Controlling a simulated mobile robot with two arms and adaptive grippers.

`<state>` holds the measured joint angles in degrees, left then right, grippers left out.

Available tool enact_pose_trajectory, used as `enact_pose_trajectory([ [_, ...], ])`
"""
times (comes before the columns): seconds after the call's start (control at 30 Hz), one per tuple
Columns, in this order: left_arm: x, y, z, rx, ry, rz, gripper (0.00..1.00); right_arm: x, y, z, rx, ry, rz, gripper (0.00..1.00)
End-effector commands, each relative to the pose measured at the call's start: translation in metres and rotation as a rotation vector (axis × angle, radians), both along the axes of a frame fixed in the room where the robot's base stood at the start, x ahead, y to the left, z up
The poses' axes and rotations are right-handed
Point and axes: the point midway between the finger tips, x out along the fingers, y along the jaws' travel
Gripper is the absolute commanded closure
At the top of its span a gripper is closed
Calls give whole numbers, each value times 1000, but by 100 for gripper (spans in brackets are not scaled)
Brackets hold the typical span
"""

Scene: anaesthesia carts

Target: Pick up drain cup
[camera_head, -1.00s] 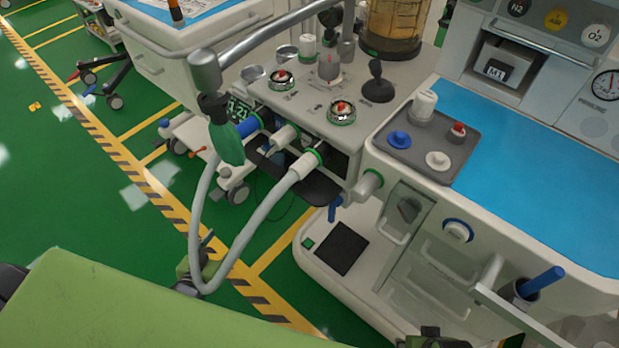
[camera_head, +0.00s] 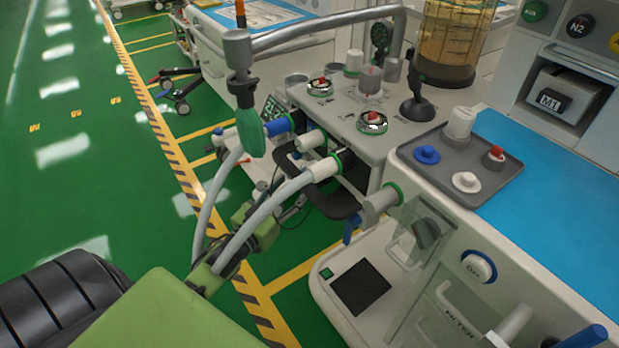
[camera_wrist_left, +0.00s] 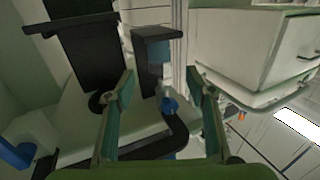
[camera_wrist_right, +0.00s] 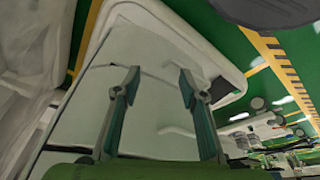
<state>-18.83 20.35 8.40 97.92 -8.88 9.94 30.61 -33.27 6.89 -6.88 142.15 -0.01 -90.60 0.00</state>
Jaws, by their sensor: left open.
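I cannot identify a drain cup for certain. In the left wrist view, a small translucent part with a blue end (camera_wrist_left: 168,100) hangs below a dark block and appears between the fingers. A blue piece (camera_head: 352,230) hangs under the machine's front in the head view; I cannot tell whether it is the same part. My left gripper (camera_wrist_left: 160,82) is open, with its fingers apart on either side of that part, no grip visible. In the head view, my left arm reaches up behind the grey hoses (camera_head: 264,222). My right gripper (camera_wrist_right: 159,78) is open and empty, facing a pale panel.
A black handle (camera_head: 318,190) juts from the cart. A grey tray (camera_head: 460,170) holds several caps. Green floor (camera_head: 90,200) lies free at left.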

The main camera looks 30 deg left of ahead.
Motion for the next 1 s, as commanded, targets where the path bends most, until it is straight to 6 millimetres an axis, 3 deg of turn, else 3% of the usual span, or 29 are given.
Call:
enact_pose_trajectory([
  [0.4,37,-1,1,1,0,0,50,3,1,-10,2,-14,1,62],
  [0.5,48,-1,2,1,0,0,50,29,8,-3,23,-115,9,62],
  [0.7,65,-1,2,-1,1,0,50,56,16,7,46,-228,19,62],
  [1.0,69,-1,3,-1,3,0,50,62,18,10,51,-252,20,62],
])
